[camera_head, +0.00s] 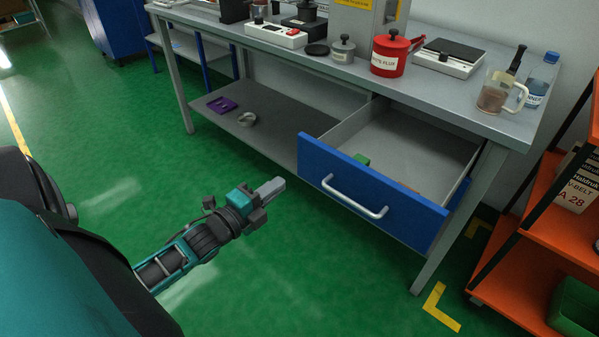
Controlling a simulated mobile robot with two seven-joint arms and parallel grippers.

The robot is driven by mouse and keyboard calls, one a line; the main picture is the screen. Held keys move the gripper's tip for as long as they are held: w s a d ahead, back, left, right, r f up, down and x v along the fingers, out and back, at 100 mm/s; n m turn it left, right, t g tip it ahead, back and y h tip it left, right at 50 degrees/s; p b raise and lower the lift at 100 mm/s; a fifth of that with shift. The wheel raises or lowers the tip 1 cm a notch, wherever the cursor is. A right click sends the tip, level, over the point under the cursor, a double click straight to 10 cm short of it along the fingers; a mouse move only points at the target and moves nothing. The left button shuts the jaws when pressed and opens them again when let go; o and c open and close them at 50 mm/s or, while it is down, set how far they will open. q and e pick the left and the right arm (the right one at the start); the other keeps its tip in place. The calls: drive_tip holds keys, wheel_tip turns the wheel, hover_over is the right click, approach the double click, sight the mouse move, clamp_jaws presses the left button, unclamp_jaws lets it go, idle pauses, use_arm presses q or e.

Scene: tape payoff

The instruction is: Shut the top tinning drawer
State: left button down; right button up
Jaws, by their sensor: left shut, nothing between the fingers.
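The top tinning drawer (372,194) has a blue front with a pale bar handle (354,197). It stands pulled out from under the right part of the grey workbench (466,112). A green item (361,159) lies inside it, and part of an orange-brown item shows near the front panel. My left gripper (272,187) is shut and empty. It is to the left of the drawer front, apart from the handle, above the green floor. My right gripper is not in view.
On the bench stand a red flux pot (389,55), a scale (449,57), a beaker (494,92) and a bottle (540,80). The lower shelf (270,116) holds a purple item (221,104). An orange rack (545,245) stands at right. Floor before the drawer is clear.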

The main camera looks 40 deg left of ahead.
sight(307, 164)
use_arm(q)
drive_tip(key=w, duration=0.5)
drive_tip(key=w+b, duration=0.1)
drive_tip(key=w, duration=0.1)
drive_tip(key=shift+w+d, duration=0.35)
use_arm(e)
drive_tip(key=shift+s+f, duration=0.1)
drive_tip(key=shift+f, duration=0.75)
use_arm(q)
drive_tip(key=shift+w, duration=0.1)
